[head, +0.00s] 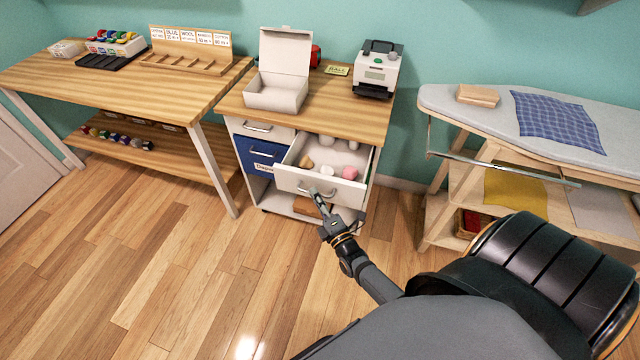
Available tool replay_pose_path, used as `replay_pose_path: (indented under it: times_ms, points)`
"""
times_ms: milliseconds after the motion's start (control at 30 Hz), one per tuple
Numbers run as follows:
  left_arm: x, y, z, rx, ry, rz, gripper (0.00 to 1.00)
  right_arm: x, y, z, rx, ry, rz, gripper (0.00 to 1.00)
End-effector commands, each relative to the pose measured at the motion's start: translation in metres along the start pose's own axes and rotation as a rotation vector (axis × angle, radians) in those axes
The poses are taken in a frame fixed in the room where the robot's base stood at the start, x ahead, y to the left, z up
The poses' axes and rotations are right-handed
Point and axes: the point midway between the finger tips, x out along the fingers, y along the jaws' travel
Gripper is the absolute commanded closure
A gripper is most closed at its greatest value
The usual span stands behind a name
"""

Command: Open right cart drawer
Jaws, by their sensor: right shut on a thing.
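The right drawer (301,182) of the wooden-topped cart (345,113) is pulled out, with its white front facing me. Several small rounded items, white, tan and pink, lie inside it. My right gripper (319,197) is at the drawer's curved metal handle (328,194) and shut on it. The fingertips partly cover the handle. My left gripper is not in view.
An open white box (275,94) and a label printer (378,70) stand on the cart. A blue drawer (258,156) is at its left. A wooden table (120,85) stands left, an ironing board (450,105) right. The wood floor in front is clear.

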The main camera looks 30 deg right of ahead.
Motion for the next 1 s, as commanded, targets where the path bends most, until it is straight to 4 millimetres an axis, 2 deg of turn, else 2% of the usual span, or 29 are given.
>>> replay_pose_path:
  times_ms: [100, 400, 967, 1000]
  points:
    - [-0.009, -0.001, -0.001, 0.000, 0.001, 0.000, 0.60, -0.012, 0.004, -0.011, 0.003, -0.001, -0.004, 1.00]
    - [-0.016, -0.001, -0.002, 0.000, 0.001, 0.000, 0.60, -0.029, 0.008, -0.029, 0.001, 0.000, -0.002, 1.00]
    - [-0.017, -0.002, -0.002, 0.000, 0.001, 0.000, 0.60, -0.034, 0.008, -0.033, 0.001, 0.000, -0.002, 1.00]
    - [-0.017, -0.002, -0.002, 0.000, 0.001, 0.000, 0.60, -0.034, 0.008, -0.033, 0.001, 0.000, -0.002, 0.86]
